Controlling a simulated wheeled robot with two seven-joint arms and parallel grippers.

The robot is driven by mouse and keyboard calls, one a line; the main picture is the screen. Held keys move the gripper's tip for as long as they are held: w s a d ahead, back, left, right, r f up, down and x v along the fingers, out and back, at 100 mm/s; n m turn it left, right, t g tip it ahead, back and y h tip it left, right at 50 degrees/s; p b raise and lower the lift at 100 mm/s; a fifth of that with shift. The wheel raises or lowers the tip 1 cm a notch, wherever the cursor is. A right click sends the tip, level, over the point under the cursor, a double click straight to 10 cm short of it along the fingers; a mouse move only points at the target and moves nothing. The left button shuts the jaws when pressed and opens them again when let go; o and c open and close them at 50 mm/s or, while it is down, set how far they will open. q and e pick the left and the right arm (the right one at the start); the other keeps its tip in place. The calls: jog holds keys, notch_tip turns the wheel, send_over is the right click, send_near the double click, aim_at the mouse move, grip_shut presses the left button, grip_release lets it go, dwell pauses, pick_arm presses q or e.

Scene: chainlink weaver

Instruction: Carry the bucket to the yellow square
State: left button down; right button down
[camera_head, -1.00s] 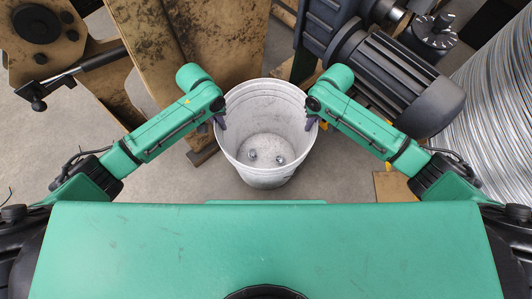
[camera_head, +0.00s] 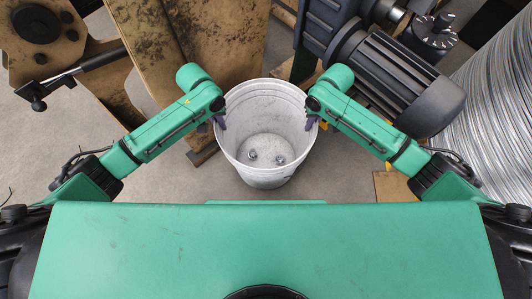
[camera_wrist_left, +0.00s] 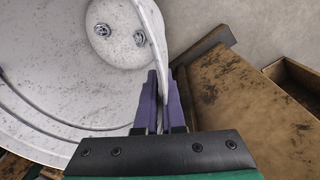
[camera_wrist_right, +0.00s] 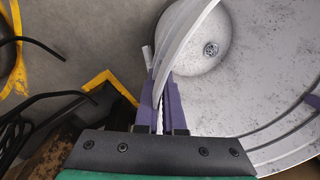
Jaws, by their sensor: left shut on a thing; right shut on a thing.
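The white speckled bucket (camera_head: 262,97) is upright between my two arms in the head view, with two small metal pieces (camera_head: 266,157) on its inside bottom. My left gripper (camera_head: 220,121) is shut on the left side of its rim. The left wrist view shows the purple fingers (camera_wrist_left: 160,100) on either side of the bucket wall (camera_wrist_left: 60,75). My right gripper (camera_head: 310,121) is shut on the right side of the rim. The right wrist view shows its fingers (camera_wrist_right: 162,100) around the wall of the bucket (camera_wrist_right: 255,90). In the right wrist view, a yellow angular edge (camera_wrist_right: 112,80) shows on the left; I cannot tell whether it belongs to the yellow square.
A worn brown machine frame (camera_head: 165,60) stands behind and left of the bucket. A dark motor (camera_head: 405,90) is at the back right. A large wire coil (camera_head: 500,110) is at the far right. Bare grey floor (camera_head: 345,180) shows around the bucket's near side.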

pick_arm(q)
jog(key=shift+r, duration=0.1)
pick_arm(e)
jog(key=shift+r, duration=0.1)
